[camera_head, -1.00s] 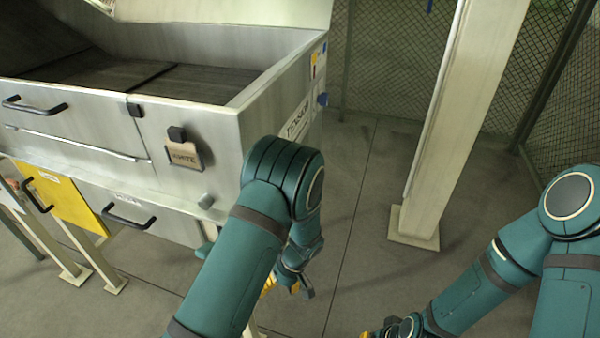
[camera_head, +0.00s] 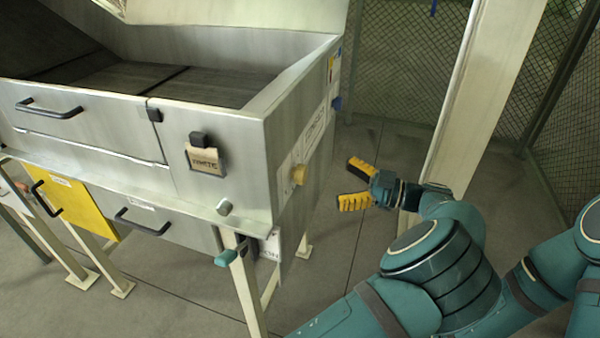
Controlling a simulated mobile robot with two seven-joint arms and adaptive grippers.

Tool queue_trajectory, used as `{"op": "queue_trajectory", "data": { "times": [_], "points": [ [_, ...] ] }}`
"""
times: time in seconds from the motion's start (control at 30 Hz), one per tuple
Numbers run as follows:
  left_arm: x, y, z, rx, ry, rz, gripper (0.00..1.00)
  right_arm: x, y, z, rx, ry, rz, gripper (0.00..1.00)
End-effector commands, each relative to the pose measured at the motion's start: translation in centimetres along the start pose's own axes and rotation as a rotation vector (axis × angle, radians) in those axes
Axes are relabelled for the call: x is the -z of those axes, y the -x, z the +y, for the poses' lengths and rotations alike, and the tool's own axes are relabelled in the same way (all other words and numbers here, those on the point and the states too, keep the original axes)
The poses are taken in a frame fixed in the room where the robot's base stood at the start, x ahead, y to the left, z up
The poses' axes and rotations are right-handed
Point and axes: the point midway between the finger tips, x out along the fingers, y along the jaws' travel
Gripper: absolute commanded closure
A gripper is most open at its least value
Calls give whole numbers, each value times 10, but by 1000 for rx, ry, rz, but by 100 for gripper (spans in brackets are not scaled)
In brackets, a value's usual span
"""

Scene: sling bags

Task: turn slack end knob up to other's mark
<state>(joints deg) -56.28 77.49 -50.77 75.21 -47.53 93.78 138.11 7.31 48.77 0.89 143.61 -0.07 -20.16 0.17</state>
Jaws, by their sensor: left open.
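A tan round knob (camera_head: 298,175) sticks out of the right end face of the steel machine (camera_head: 240,150), low and near its front corner. A label plate with dark lettering (camera_head: 315,130) is above it; the lettering and any marks are too small to read. A blue part (camera_head: 337,103) shows farther back on that face; I cannot tell whether it is a knob. My left gripper (camera_head: 345,182) is open and empty, its yellow-padded fingers pointing left toward the tan knob, with a gap between. My right gripper is out of view; only its arm shows at the lower right.
A pale post (camera_head: 470,110) stands behind my left arm. Mesh fencing (camera_head: 400,70) closes the back.

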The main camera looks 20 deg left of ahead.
Motion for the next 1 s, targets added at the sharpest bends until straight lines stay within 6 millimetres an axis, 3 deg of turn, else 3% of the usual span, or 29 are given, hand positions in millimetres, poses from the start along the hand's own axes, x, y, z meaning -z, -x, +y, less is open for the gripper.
{"op": "queue_trajectory", "data": {
  "times": [0.2,0.5,0.7,1.0],
  "points": [
    [0,-46,0,5,-3,0,19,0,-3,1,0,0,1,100],
    [-1,-94,0,2,-3,-2,19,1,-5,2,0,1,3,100],
    [-1,-107,0,2,-4,-2,19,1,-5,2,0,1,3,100],
    [-1,-108,0,1,-4,-2,19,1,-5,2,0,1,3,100]
  ]
}}
